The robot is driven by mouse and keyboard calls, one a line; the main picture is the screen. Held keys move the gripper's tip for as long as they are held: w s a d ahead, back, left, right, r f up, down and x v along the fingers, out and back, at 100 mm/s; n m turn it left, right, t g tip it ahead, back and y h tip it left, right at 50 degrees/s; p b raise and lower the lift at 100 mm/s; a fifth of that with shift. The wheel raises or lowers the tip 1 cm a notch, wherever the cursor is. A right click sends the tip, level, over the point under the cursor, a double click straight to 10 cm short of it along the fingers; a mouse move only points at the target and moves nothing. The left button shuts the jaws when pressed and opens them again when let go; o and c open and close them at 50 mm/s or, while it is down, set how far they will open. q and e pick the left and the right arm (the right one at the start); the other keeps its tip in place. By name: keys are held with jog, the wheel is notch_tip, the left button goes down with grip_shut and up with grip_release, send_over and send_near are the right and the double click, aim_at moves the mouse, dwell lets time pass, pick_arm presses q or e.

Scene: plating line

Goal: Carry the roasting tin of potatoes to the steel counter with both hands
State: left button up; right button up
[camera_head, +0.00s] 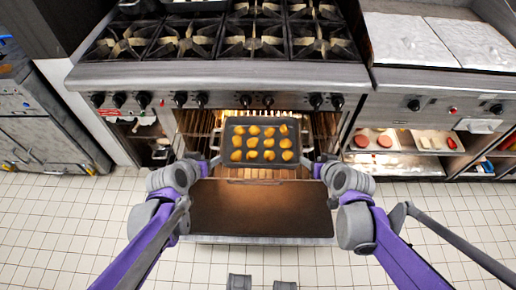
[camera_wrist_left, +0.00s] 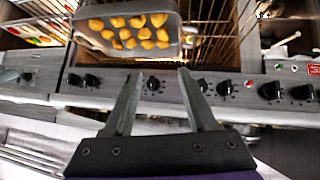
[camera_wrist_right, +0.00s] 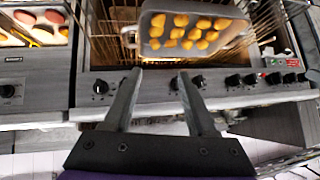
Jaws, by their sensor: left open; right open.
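The dark grey roasting tin (camera_head: 261,120) holds several golden potatoes (camera_head: 252,142) in rows. It sits level on a rack in the open, lit oven, with a handle at its left and right ends. My left gripper (camera_head: 211,161) is open and empty near the tin's left end, and my right gripper (camera_head: 311,161) is open and empty near its right end. Both appear apart from the tin. In the left wrist view the tin (camera_wrist_left: 127,54) lies up and left of the open fingers; in the right wrist view the tin (camera_wrist_right: 190,55) lies above and right. I cannot identify the steel counter for certain.
The oven door (camera_head: 262,210) is folded down between my arms. A range with burners (camera_head: 250,40) and a row of knobs (camera_head: 181,99) sits above. At right, silver-topped units (camera_head: 415,42) stand over shelves of food trays (camera_head: 376,141). The tiled floor (camera_head: 60,215) is clear at left.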

pick_arm(q)
jog(key=w+a+f+t+b, duration=0.3)
jog(key=w+f+b, duration=0.1)
jog(key=w+f, duration=0.55)
pick_arm(e)
jog(key=w+d+f+t, duration=0.3)
jog(key=w+f, duration=0.6)
jog(key=w, duration=0.1)
pick_arm(q)
jog(key=n+t+y+b, duration=0.1)
jog(key=n+t+b, duration=0.1)
send_near(211, 140)
jog(key=shift+w+f, duration=0.1)
jog(key=shift+w, duration=0.35)
pick_arm(e)
jog(key=m+t+h, duration=0.1)
jog(key=m, duration=0.1)
send_near(312, 143)
jog(key=shift+x, duration=0.85)
jog(key=shift+f, duration=0.1)
pick_arm(q)
jog(key=x, duration=1)
jog(key=shift+w+d+f, duration=0.1)
jog(key=shift+w+f, duration=0.2)
pick_arm(e)
jog(key=x, duration=1)
jog(key=shift+w, duration=0.4)
